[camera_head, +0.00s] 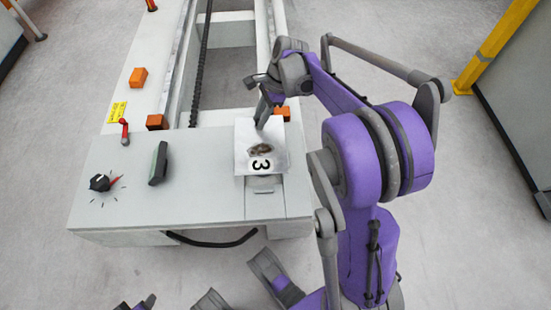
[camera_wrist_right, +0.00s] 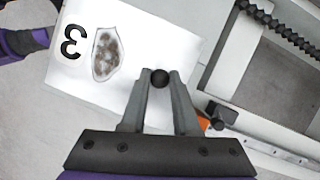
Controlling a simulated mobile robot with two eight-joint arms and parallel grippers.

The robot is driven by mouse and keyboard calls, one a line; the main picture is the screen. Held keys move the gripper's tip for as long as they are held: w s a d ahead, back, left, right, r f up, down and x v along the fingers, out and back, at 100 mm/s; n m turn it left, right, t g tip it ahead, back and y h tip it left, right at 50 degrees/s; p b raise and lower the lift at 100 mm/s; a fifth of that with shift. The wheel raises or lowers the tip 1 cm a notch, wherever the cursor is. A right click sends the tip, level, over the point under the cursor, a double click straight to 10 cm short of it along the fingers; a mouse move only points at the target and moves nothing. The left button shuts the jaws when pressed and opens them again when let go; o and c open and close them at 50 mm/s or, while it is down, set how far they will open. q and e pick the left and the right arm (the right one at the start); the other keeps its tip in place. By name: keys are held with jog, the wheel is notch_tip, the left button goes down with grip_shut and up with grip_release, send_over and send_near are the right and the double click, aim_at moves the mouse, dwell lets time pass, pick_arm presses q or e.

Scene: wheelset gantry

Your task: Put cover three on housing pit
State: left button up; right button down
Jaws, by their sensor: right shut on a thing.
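Cover three (camera_head: 262,160) is a white plate with a black "3" and a dark brown oval patch. It is over the right part of the grey bench top in the head view, and it also shows in the wrist view (camera_wrist_right: 125,30). My right gripper (camera_head: 264,112) is shut on its black round knob (camera_wrist_right: 160,78), at the plate's far end. Below the cover's near edge a grey recessed part (camera_head: 264,184) shows; I cannot tell whether this is the housing pit, or whether the cover touches the bench. My left gripper is not clearly seen.
The bench top (camera_head: 205,205) carries a black dial (camera_head: 100,183), a dark green-faced box (camera_head: 158,163) and a red lever (camera_head: 125,131). Orange blocks (camera_head: 138,77) line the frame. A black chain (camera_head: 201,60) runs along the opening. A yellow post (camera_head: 495,45) stands at right.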

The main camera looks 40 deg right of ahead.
aim_at(262, 137)
notch_tip(262, 137, down, 10)
jog(key=b, duration=0.3)
jog(key=shift+f, duration=0.1)
jog(key=c, duration=0.7)
grip_release()
jog(key=shift+d, duration=0.1)
jog(key=shift+o, duration=0.2)
